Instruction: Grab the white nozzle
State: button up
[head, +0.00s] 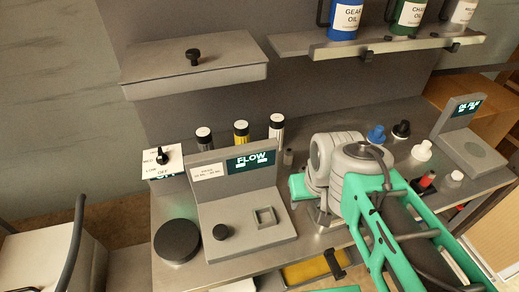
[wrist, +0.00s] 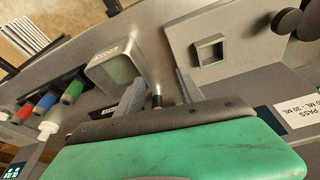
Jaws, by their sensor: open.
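A white nozzle (head: 421,151) with a wide base stands on the steel bench, right of my arm in the head view. A smaller white piece (head: 453,178) stands nearer the front. In the wrist view, a white piece (wrist: 47,130) shows at the left; I cannot tell which one it is. My gripper (wrist: 158,88) is open, its two grey fingers apart. A small dark, silver-tipped cylinder (wrist: 157,98) shows between them, and I cannot tell whether they touch it. In the head view my arm hides the fingers. The gripper is apart from the white nozzle.
Blue (head: 376,135) and black (head: 400,130) nozzles stand behind the white one. A red bottle (head: 427,181) is close to my arm. The FLOW station (head: 250,200) is left of my arm, and another display station (head: 465,140) is at the right. A shelf of oil bottles (head: 380,45) hangs above.

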jog(key=shift+o, duration=0.5)
jog(key=w+r+n+g+b, duration=0.1)
jog(key=w+n, duration=0.4)
jog(key=w, duration=0.5)
jog(key=shift+r, duration=0.7)
jog(key=n+g+b, duration=0.2)
jog(key=n, duration=0.6)
send_near(289, 149)
notch_tip(289, 149, down, 5)
jog(key=shift+f, duration=0.1)
notch_tip(289, 149, down, 7)
jog(key=shift+a+r+p, duration=0.1)
jog(key=shift+p, duration=0.6)
jog(key=shift+f, duration=0.35)
grip_shut()
